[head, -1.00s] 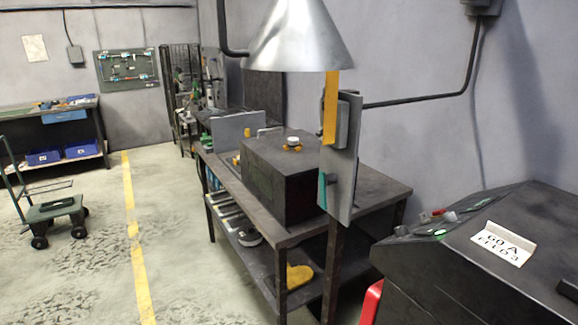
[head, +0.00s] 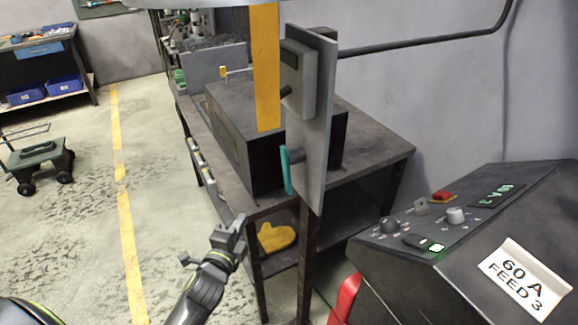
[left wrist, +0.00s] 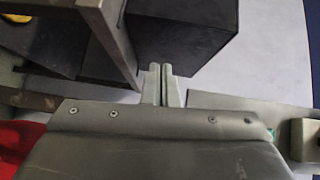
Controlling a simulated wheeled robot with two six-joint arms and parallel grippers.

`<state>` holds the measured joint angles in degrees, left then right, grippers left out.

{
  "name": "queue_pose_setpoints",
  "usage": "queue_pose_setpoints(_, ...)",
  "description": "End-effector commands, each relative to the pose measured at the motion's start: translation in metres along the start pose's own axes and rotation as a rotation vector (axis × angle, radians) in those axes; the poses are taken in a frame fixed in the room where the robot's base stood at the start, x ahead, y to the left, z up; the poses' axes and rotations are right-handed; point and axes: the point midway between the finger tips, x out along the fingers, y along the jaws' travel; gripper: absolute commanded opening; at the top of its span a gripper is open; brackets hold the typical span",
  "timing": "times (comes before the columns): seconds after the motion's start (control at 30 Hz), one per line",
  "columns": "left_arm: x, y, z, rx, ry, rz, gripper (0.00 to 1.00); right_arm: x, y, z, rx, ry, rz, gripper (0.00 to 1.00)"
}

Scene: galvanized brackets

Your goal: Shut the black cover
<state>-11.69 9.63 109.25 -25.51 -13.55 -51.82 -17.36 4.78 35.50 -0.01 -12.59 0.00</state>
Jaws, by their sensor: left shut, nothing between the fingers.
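I cannot surely pick out a black cover. A dark box (head: 310,125) stands on the workbench, partly hidden by an upright grey panel (head: 318,100). A sloped dark console (head: 460,260) at the right carries knobs, a red button and a lit green-white button (head: 437,248), with a small black piece (head: 415,241) beside it. My left gripper (head: 238,222) is shut and empty, in front of the bench's near corner, left of the console and apart from it. Its closed fingers show in the left wrist view (left wrist: 161,72). My right gripper is in neither view.
The workbench (head: 375,155) stands between floor and wall, with a yellow glove (head: 276,237) on its lower shelf. A red object (head: 344,300) stands beside the console. The floor at left is open, with a cart (head: 38,160) farther off.

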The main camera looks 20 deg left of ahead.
Motion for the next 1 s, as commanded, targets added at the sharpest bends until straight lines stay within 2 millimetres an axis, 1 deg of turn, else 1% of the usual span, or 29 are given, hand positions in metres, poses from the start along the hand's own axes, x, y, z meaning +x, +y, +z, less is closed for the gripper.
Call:
queue_pose_setpoints(0.03,-0.001,-0.013,-0.002,0.025,0.004,-0.028,0.0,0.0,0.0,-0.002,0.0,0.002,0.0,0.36)
queue_pose_setpoints(0.1,-0.002,-0.025,-0.004,0.047,0.007,-0.051,0.0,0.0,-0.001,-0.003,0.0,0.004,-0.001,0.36)
queue_pose_setpoints(0.17,0.0,-0.029,-0.005,0.058,0.008,-0.06,0.0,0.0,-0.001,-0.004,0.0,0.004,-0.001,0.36)
queue_pose_setpoints(0.27,0.007,-0.031,-0.005,0.06,0.009,-0.064,0.0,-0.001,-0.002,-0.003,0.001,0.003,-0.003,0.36)
queue_pose_setpoints(0.37,0.021,-0.032,-0.005,0.059,0.01,-0.064,0.0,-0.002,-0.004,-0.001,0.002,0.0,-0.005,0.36)
queue_pose_setpoints(0.5,0.048,-0.034,-0.006,0.059,0.009,-0.063,0.0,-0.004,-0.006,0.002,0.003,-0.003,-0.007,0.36)
queue_pose_setpoints(0.77,0.098,-0.036,-0.006,0.058,0.009,-0.062,0.0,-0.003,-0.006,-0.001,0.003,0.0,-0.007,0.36)
queue_pose_setpoints(0.8,0.103,-0.036,-0.004,0.059,0.009,-0.061,0.0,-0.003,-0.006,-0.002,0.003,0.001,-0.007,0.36)
queue_pose_setpoints(0.9,0.114,-0.037,0.009,0.06,0.008,-0.06,0.0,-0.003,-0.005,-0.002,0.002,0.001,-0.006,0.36)
queue_pose_setpoints(1.0,0.121,-0.037,0.017,0.059,0.008,-0.06,0.0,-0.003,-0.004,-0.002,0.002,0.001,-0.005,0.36)
